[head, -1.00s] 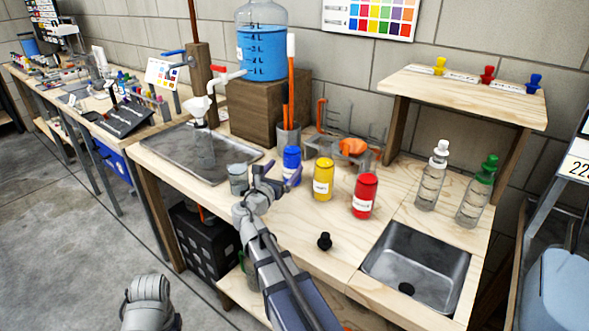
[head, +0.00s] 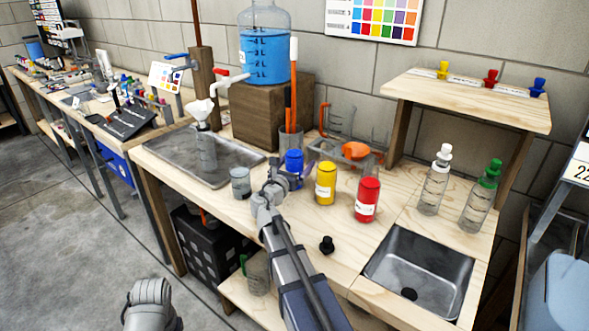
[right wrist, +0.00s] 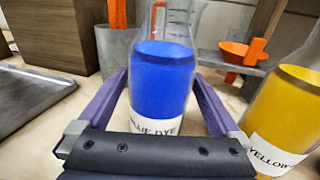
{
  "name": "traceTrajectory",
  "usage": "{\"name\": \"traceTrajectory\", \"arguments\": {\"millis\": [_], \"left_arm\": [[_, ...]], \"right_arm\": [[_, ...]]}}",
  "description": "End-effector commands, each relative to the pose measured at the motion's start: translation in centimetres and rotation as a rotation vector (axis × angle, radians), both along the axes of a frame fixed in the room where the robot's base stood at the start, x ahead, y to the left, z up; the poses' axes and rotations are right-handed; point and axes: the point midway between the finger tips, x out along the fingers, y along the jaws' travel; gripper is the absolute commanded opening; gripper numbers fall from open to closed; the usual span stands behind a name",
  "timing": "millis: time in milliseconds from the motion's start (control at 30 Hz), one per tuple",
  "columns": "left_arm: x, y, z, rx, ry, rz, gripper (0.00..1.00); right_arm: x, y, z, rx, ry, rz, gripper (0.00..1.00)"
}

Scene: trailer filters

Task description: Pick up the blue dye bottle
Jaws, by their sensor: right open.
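The blue dye bottle (head: 293,161) stands upright on the wooden bench, left of the yellow bottle (head: 325,182). In the right wrist view the blue dye bottle (right wrist: 160,85) is straight ahead, its label partly hidden by my gripper's palm. My right gripper (right wrist: 158,78) is open, with one purple finger on each side of the bottle. I cannot tell whether either finger touches it. In the head view my right gripper (head: 285,179) hides the bottle's lower part.
The yellow bottle is close on the right, with a red bottle (head: 367,199) beyond it. A grey cup (head: 240,183) stands left of my gripper. Behind are a holder with orange rods (head: 291,141) and a wire rack. A black stopper (head: 327,245) and sink (head: 420,268) lie nearer.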

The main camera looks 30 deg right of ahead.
Motion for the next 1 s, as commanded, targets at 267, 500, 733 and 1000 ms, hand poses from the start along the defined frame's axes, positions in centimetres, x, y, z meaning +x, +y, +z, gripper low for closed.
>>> {"name": "traceTrajectory", "arguments": {"millis": [267,500,733,1000], "left_arm": [[0.0,0.0,0.01,0.0,0.0,0.0,0.5],[0.0,0.0,0.01,0.0,0.0,0.0,0.5],[0.0,0.0,0.01,0.0,0.0,0.0,0.5],[0.0,0.0,0.01,0.0,0.0,0.0,0.5]], "right_arm": [[0.9,-1.11,0.01,0.0,0.0,0.001,1.0],[0.88,-1.08,0.01,0.0,0.0,0.001,0.8],[0.88,-1.08,0.01,0.0,0.0,0.001,0.54],[0.88,-1.07,0.01,0.0,0.0,0.001,0.23]]}}
